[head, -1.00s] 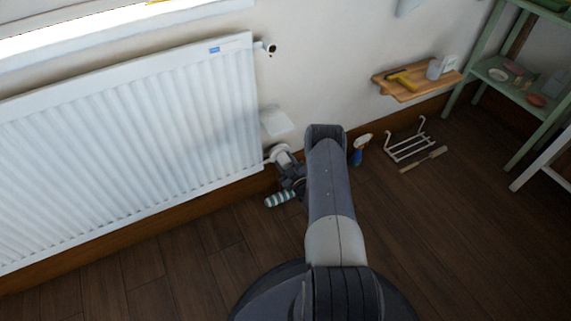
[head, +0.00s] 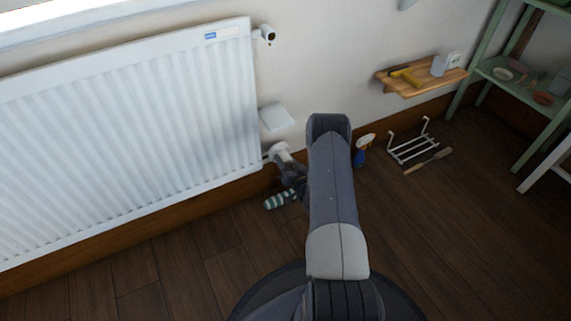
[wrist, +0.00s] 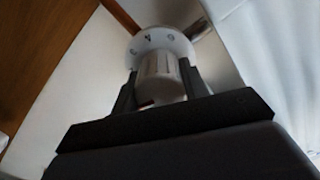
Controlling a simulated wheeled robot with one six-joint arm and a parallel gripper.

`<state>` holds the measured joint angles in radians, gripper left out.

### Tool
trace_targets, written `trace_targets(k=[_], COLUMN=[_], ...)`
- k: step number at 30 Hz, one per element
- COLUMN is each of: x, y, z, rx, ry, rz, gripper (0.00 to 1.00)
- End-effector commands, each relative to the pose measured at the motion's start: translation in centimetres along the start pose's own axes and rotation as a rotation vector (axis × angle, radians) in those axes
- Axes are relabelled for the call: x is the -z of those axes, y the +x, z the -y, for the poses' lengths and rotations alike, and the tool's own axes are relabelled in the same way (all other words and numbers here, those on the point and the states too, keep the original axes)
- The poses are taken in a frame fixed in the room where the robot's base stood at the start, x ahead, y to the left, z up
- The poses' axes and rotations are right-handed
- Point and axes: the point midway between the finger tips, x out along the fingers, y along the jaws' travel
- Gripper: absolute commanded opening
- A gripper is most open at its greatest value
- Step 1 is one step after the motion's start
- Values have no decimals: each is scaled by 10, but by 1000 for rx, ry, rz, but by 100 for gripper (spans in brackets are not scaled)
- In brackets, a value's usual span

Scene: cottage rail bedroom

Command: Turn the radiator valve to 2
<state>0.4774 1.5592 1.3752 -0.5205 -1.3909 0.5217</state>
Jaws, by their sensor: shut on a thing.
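The white radiator valve (head: 279,150) sits at the lower right corner of the white radiator (head: 130,140). In the wrist view, the valve head (wrist: 160,75) is between the two dark fingers of my gripper (wrist: 157,88), which is shut on it. A white collar with dark marks (wrist: 150,42) shows behind the head; the marks are too blurred to read surely. In the head view, my gripper (head: 288,168) reaches the valve from below right, partly hidden by my arm.
A striped roll (head: 280,199) lies on the floor below the valve. A blue spray bottle (head: 362,150), a white rack (head: 411,147) and a brush (head: 428,160) are to the right. A wooden shelf (head: 420,82) is on the wall. The wooden floor at front left is clear.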

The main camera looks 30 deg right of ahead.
Motion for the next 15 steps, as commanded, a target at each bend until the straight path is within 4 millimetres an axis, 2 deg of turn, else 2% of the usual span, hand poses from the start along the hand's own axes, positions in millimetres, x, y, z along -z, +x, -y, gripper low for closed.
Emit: trace_targets(k=[6,15], x=[-2,-1], y=[0,0], z=[-1,0], rx=[0,0], ry=[153,273], rz=[2,2], gripper=[19,19])
